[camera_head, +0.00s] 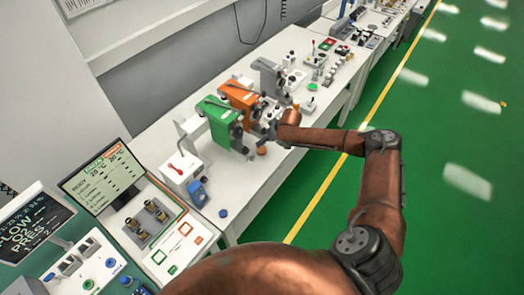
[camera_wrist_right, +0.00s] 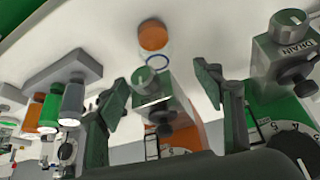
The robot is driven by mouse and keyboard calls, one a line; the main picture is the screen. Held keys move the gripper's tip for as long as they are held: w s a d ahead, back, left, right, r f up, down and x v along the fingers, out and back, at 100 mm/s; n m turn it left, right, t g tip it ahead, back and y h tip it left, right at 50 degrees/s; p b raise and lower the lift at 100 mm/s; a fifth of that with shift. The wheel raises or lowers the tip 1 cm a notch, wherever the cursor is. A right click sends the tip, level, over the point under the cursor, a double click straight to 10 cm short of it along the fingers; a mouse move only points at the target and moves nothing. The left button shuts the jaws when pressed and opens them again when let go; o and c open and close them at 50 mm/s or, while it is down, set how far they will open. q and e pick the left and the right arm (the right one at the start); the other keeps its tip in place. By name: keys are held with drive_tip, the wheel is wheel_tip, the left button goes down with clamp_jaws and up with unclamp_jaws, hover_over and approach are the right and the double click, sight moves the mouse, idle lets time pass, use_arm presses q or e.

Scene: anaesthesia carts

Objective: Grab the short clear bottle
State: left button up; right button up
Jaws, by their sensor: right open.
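The short clear bottle (camera_wrist_right: 156,52) appears to be the see-through piece with an orange cap (camera_wrist_right: 153,37) and a blue ring, in the upper middle of the right wrist view. In the head view a small orange cap (camera_head: 262,150) shows beside my right gripper (camera_head: 268,135), whose fingers are small and partly hidden there. In the right wrist view my right gripper (camera_wrist_right: 170,95) has its two dark fingers spread, with nothing held. The bottle lies beyond the fingertips, roughly in line with the gap. A grey valve block with a dark knob (camera_wrist_right: 160,110) also shows between the fingers. My left gripper is out of view.
The green vaporizer (camera_head: 220,122), orange vaporizer (camera_head: 240,97) and grey unit (camera_head: 270,75) stand in a row close by my right gripper. Several capped cylinders, including a green one (camera_wrist_right: 49,108), show left in the wrist view. The white bench's front strip (camera_head: 250,190) is mostly clear.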

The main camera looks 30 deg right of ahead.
sight(262, 146)
drive_tip(key=shift+p+x, duration=0.5)
drive_tip(key=shift+x, duration=3.4)
drive_tip(key=shift+w+d+r, duration=0.1)
drive_tip(key=shift+d, duration=0.15)
clamp_jaws()
